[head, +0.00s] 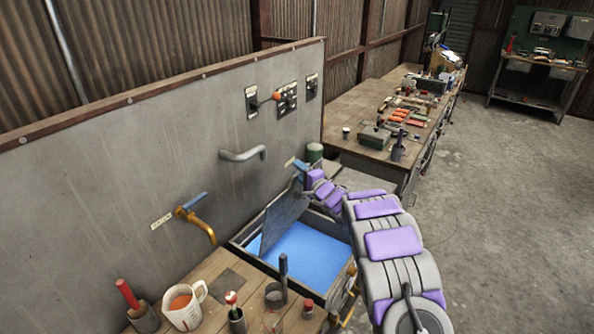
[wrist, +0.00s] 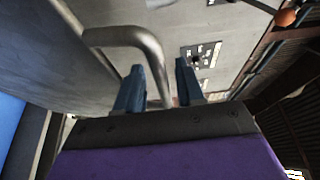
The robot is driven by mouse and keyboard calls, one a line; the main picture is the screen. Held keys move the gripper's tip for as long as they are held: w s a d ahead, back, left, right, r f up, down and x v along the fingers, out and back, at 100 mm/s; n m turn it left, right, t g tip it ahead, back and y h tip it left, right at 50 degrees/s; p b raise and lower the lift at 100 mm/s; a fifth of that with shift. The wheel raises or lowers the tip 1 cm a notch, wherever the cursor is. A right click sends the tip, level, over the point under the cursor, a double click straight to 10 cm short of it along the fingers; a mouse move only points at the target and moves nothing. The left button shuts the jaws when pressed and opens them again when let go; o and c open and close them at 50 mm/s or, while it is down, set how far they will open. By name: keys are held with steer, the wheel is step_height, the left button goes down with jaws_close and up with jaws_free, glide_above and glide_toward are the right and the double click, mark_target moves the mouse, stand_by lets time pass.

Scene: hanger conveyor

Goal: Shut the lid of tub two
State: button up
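The tub (head: 322,289) is set into the bench and holds bright blue liquid. Its grey lid (head: 283,217) stands raised and tilted over the opening; no tub number is readable. My gripper (head: 294,163) is above the lid's upper edge, on the far side of the tub. In the wrist view my gripper (wrist: 160,80) has its two blue fingers apart with nothing clamped. A large grey panel (wrist: 45,50) that looks like the lid fills the left there. A bent grey bar (wrist: 130,35) crosses beyond the fingers; whether it is a lid handle or the wall pipe I cannot tell.
The metal back wall (head: 110,170) carries a bent grey pipe (head: 243,154), a blue-handled brass tap (head: 197,217) and switch panels (head: 288,98). A measuring jug (head: 184,306) and several tool pots stand on the near bench. Open concrete floor lies right.

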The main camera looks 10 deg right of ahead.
steer(key=shift+w+a+r, duration=0.1)
steer(key=shift+w+a, duration=0.2)
steer(key=shift+w, duration=0.35)
steer(key=shift+c, duration=0.3)
jaws_close()
